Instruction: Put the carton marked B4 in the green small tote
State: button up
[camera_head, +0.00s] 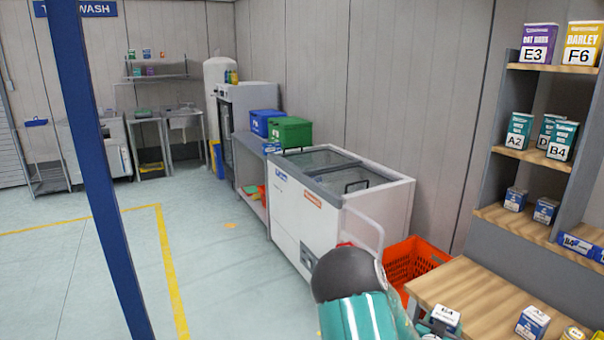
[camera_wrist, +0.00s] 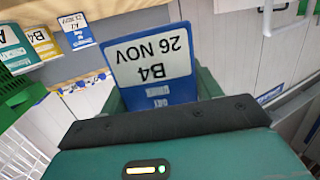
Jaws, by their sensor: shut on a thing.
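A blue and white carton marked B4, 26 NOV (camera_wrist: 150,62) fills the middle of the wrist view, its label upside down. My gripper (camera_wrist: 163,98) is shut on it; the jaws are partly hidden behind the dark wrist edge. In the head view my arm reaches in from the bottom, and a small white-topped carton (camera_head: 446,316) shows beside it at the bench edge; its mark is hard to read. The green small tote (camera_head: 291,132) stands in the head view on a grey counter beyond the white chest freezer, well apart from my gripper.
A blue tote (camera_head: 264,122) stands beside the green one. The chest freezer (camera_head: 345,195) and an orange basket (camera_head: 412,262) lie between bench and counter. The wooden bench (camera_head: 470,290) holds more cartons. A shelf has a teal B4 carton (camera_head: 560,143). A blue post (camera_head: 92,170) stands left.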

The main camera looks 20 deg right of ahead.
jog(key=w+a+f+n+t+y, duration=0.35)
jog(key=w+a, duration=0.45)
jog(key=a, duration=0.4)
jog(key=w+a+f+n+t+y, duration=0.1)
jog(key=a+f+n+y, duration=0.1)
jog(key=a, duration=0.8)
jog(key=w+a+f+n+t+y, duration=0.1)
jog(key=a+y, duration=0.4)
jog(key=a, duration=0.5)
jog(key=w+a+f+n+t+y, duration=0.1)
jog(key=a+n, duration=0.4)
jog(key=a, duration=0.6)
notch_tip(320, 180, down, 2)
jog(key=shift+w+f+t+y, duration=0.25)
jog(key=shift+t+y, duration=0.3)
jog(key=shift+y, duration=0.6)
